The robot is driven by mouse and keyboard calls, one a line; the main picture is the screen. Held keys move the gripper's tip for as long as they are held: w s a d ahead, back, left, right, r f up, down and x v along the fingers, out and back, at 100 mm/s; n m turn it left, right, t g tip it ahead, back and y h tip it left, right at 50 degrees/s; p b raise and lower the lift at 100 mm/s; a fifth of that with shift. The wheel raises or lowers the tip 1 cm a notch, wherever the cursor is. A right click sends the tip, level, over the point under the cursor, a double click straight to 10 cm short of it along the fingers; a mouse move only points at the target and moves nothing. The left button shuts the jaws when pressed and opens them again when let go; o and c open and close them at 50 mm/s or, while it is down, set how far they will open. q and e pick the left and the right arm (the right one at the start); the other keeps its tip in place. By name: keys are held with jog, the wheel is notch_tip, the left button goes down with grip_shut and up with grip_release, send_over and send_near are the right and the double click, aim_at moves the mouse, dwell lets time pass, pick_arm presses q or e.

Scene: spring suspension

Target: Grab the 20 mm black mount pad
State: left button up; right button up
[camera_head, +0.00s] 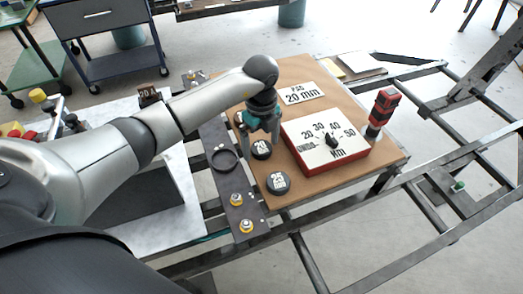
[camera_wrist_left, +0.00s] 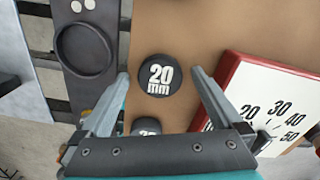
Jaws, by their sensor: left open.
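The 20 mm black mount pad (camera_head: 261,149) is a round black disc with white lettering, lying on the brown board. It also shows in the left wrist view (camera_wrist_left: 158,75), where "20 mm" reads clearly. My left gripper (camera_head: 259,142) points down over this pad, open. In the left wrist view the fingers of my left gripper (camera_wrist_left: 159,78) stand to either side of the pad, with a gap on both sides. A second black pad (camera_head: 278,182) lies nearer on the board; in the wrist view it (camera_wrist_left: 147,125) is partly hidden by the gripper body.
A red-edged white dial box (camera_head: 325,145) stands close to the right of the pads. A black ring (camera_head: 224,159) sits on the dark plate to the left. A red and black tool (camera_head: 382,108) and a "20 mm" sign (camera_head: 302,93) are further off.

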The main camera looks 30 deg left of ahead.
pick_arm(q)
jog(key=c, duration=1.4)
jog(key=shift+r, duration=0.15)
